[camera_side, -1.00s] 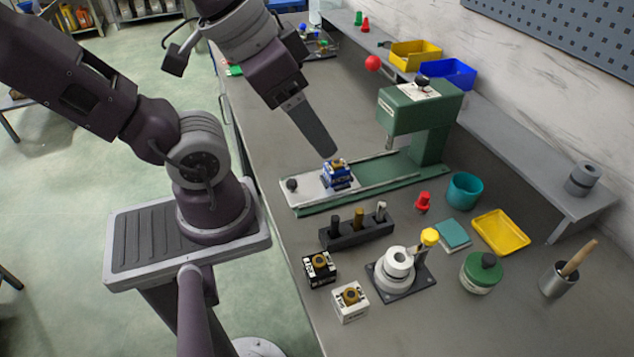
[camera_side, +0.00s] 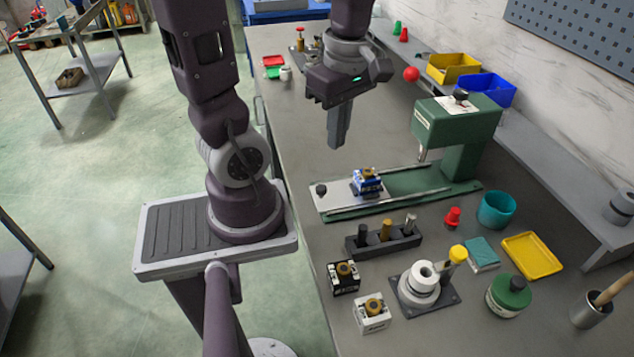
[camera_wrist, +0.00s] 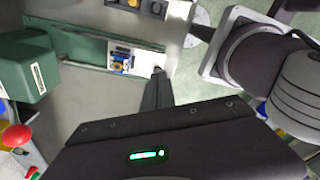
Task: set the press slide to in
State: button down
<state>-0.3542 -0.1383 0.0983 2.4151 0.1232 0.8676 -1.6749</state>
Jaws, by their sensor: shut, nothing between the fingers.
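The press slide (camera_side: 338,199) is a silver plate with a dark knob (camera_side: 321,190) at its left end. It sits at the left end of the rails on the green base, out to the left of the green press head (camera_side: 455,122). A blue and white block with a brass-coloured top (camera_side: 367,183) stands on the slide. In the wrist view the knob (camera_wrist: 157,70) shows near my fingertips, and the press head (camera_wrist: 22,70) is at left. My gripper (camera_side: 336,146) is shut and empty, pointing down above and behind the slide's left part, apart from it.
In front of the press are a dark holder with several pegs (camera_side: 383,241), a black block (camera_side: 343,278), a white block (camera_side: 372,314) and a white ring stack (camera_side: 420,284). A red piece (camera_side: 453,217) and teal cup (camera_side: 496,210) stand to the right. The bench behind the slide is clear.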

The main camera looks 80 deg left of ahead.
jog(key=s+a+f+n+g, duration=0.1)
jog(key=s+f+n, duration=0.1)
jog(key=f+n, duration=0.2)
jog(key=s+a+f+n+g+h, duration=0.1)
jog(key=s+a+f+n, duration=0.1)
jog(key=f+n, duration=0.3)
jog(key=s+a+f+n+g, duration=0.1)
jog(key=s+a+f+n, duration=0.1)
jog(key=f+n, duration=0.3)
jog(key=shift+s+f+g, duration=0.15)
jog(key=shift+s+f, duration=0.1)
jog(key=shift+f, duration=0.25)
jog(key=shift+s+f+g, duration=0.15)
jog(key=shift+s+f, duration=0.1)
jog(key=shift+f, duration=0.2)
jog(key=shift+w+r, duration=0.1)
jog(key=shift+w, duration=0.4)
jog(key=shift+w+a, duration=0.25)
jog(key=shift+w, duration=0.45)
jog(key=shift+w+a, duration=0.1)
jog(key=shift+w, duration=0.8)
